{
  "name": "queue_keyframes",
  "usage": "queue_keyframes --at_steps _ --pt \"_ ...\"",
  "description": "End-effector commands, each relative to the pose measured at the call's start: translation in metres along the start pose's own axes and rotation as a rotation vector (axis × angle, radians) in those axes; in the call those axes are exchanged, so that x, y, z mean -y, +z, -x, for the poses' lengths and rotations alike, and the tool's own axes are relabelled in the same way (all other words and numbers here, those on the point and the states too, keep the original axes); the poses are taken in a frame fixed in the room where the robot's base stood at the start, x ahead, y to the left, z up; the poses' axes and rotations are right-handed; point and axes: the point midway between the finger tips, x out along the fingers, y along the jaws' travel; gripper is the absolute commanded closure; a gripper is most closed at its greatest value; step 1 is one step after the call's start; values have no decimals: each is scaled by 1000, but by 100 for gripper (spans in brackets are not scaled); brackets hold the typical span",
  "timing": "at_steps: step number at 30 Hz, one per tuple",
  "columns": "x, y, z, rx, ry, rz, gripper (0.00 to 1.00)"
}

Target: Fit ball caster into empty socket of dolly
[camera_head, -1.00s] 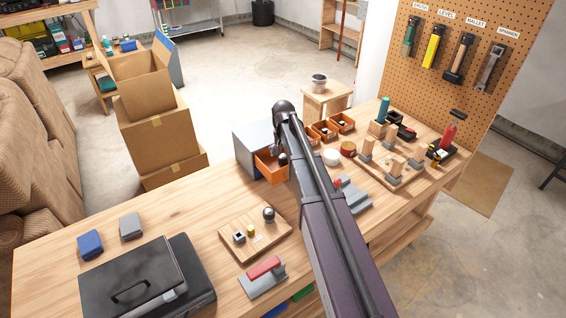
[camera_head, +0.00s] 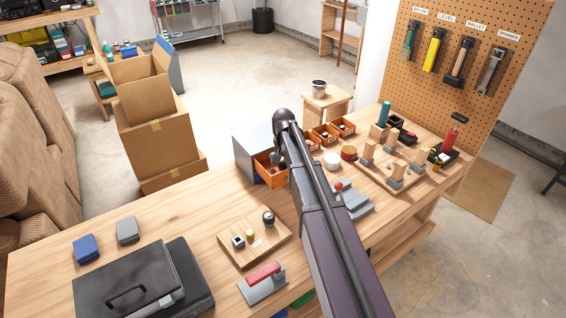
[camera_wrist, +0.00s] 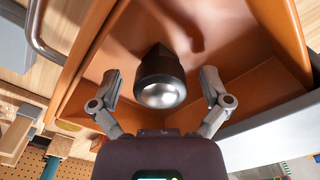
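In the wrist view, a dark ball caster (camera_wrist: 160,80) with a shiny silver ball lies in an orange drawer (camera_wrist: 238,45). My gripper (camera_wrist: 159,76) is open, with one finger on each side of the caster and visible gaps between. In the head view, my gripper (camera_head: 277,160) is at the open orange drawer (camera_head: 268,177), mostly hidden by my arm. A wooden board with several upright wooden posts in grey bases (camera_head: 372,180) stands at the right of the bench; I cannot tell for certain whether it is the dolly or where its empty socket is.
A small board (camera_head: 262,249) holding a dark ball and small fittings lies on the front bench. A red-handled tool (camera_head: 263,280), black case (camera_head: 130,285) and small orange bins (camera_head: 325,134) stand around. The drawer walls close in around my gripper. The left bench has bare wood.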

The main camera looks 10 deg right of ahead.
Motion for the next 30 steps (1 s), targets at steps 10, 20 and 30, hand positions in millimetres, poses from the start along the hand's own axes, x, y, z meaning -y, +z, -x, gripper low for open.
queue_keyframes --at_steps 10,20,30 --pt "0 0 0 0 0 0 94" --pt "0 0 1 0 0 -1 94" --pt "-1 0 18 0 0 -1 94"
